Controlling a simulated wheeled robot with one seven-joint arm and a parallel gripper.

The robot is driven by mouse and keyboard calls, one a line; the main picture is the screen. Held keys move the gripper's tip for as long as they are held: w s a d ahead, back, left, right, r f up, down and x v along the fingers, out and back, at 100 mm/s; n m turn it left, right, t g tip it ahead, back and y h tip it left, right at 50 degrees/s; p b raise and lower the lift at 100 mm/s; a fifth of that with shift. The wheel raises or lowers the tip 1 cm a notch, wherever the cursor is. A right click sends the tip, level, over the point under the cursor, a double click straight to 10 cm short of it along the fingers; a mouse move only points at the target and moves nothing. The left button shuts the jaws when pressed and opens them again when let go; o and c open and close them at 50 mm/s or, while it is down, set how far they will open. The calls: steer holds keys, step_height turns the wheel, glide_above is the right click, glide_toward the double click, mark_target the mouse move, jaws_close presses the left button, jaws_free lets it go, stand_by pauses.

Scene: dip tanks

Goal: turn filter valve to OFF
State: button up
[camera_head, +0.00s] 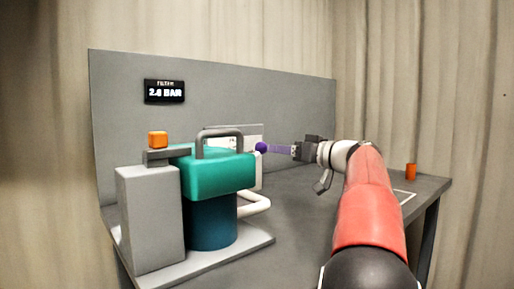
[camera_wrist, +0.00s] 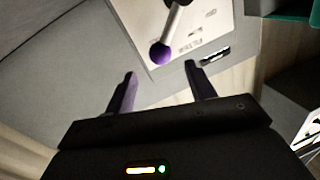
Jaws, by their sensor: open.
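The filter valve is a lever with a pale rod and a purple ball knob (camera_wrist: 160,53), mounted over a white label plate (camera_wrist: 215,22). In the head view the knob (camera_head: 261,147) shows beside the teal filter housing (camera_head: 215,178), with the plate (camera_head: 252,133) behind it. My gripper (camera_wrist: 160,69) is open, with its two purple fingers apart. In the wrist view the knob appears just beyond the fingertips, centred between them. In the head view my gripper (camera_head: 273,149) points left at the knob; I cannot tell if they touch. The plate's lettering is too blurred to read.
A display (camera_head: 164,91) on the grey back panel reads 2.0 BAR. A grey block (camera_head: 150,220) with an orange piece (camera_head: 158,139) stands left of the housing. A white pipe (camera_head: 256,204) curves below the knob. A small orange cylinder (camera_head: 411,171) stands at the bench's right.

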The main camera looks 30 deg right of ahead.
mark_target(266, 146)
steer(key=p+x, duration=0.1)
steer(key=x, duration=0.5)
steer(key=shift+w+a, duration=0.15)
steer(key=shift+w, duration=0.05)
jaws_close()
